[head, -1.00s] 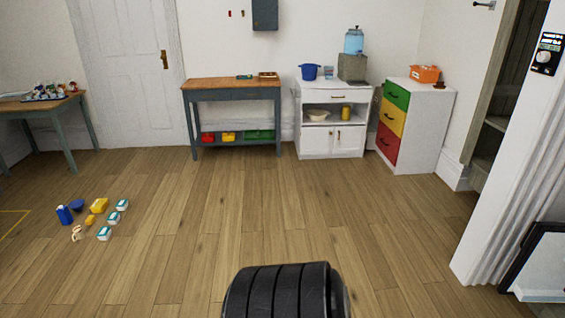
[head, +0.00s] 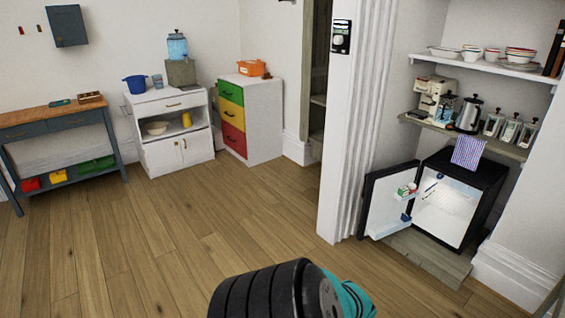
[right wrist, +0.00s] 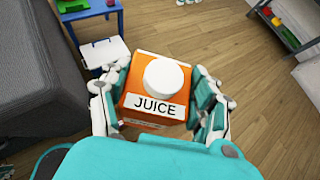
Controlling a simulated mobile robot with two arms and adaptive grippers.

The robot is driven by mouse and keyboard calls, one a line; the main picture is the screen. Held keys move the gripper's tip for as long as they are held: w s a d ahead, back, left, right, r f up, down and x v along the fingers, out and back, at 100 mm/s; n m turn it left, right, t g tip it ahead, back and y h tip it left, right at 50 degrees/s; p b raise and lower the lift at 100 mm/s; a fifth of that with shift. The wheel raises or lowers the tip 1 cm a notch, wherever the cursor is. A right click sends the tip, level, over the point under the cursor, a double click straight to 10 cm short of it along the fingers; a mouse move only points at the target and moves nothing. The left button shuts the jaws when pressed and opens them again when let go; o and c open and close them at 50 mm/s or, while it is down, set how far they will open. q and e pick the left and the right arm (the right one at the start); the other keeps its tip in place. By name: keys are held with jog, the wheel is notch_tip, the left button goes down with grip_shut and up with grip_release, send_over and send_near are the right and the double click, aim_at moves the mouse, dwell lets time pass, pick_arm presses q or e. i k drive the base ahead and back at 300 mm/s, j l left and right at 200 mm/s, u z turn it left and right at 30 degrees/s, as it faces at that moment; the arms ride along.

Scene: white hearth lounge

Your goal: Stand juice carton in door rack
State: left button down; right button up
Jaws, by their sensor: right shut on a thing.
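In the right wrist view an orange juice carton (right wrist: 153,100) with a white round cap and a JUICE label is between the fingers of my right gripper (right wrist: 160,108). The gripper is shut on it, with a finger at each side. In the head view a small black fridge (head: 455,200) stands open in the alcove at the right, lit inside. Its door (head: 385,205) is swung out to the left, with a door rack (head: 404,192) on its inner face holding a small green-and-white item. My left gripper is not in view.
A striped cloth (head: 468,152) hangs over the fridge top. A shelf above holds a coffee machine (head: 434,98) and kettle (head: 468,115). A white door frame (head: 350,130) stands left of the fridge. The wood floor (head: 190,245) before it is clear.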

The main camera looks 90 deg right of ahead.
aim_at(379, 232)
jog(key=k+l+z, duration=0.15)
jog(key=l+z, duration=1.3)
jog(key=i+l+z, duration=0.15)
jog(key=l+z, duration=0.35)
jog(key=i+l, duration=0.15)
jog(key=l, duration=0.25)
jog(key=i+l+z, duration=0.1)
jog(key=l, duration=0.3)
jog(key=i+l, duration=0.25)
jog(key=l, duration=0.15)
jog(key=i+l+z, duration=0.1)
jog(key=l, duration=0.3)
jog(key=i+l, duration=0.2)
jog(key=l, duration=0.2)
jog(key=i+l+z, duration=0.1)
jog(key=l, duration=0.3)
jog(key=i+l, duration=0.3)
